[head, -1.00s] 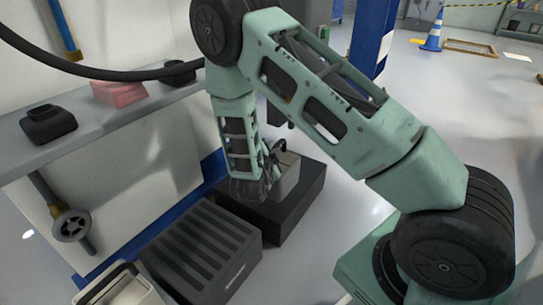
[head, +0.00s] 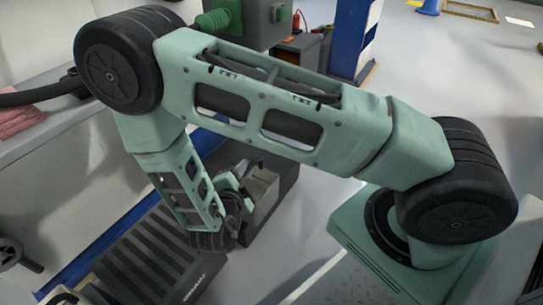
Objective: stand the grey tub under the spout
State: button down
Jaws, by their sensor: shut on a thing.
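The grey tub (head: 264,192) is a small box-like vessel in the middle of the head view. My gripper (head: 238,196) is shut on its left side, and the fingers hide part of it. Behind it is a low dark block (head: 286,168); I cannot tell whether the tub touches it or is held above it. A green fitting (head: 218,20) sticks out of a grey housing at the top; I cannot tell whether it is the spout, and no outlet clearly shows.
A shelf (head: 60,130) runs along the left wall. A red and black unit (head: 300,48) stands behind my arm. Floor at lower right of the tub is clear.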

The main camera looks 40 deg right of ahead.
jog(key=b+x, duration=1.1)
jog(key=x, duration=0.7)
jog(key=shift+f+b, duration=0.1)
jog(key=shift+b, duration=0.2)
jog(key=c, duration=1.4)
grip_release()
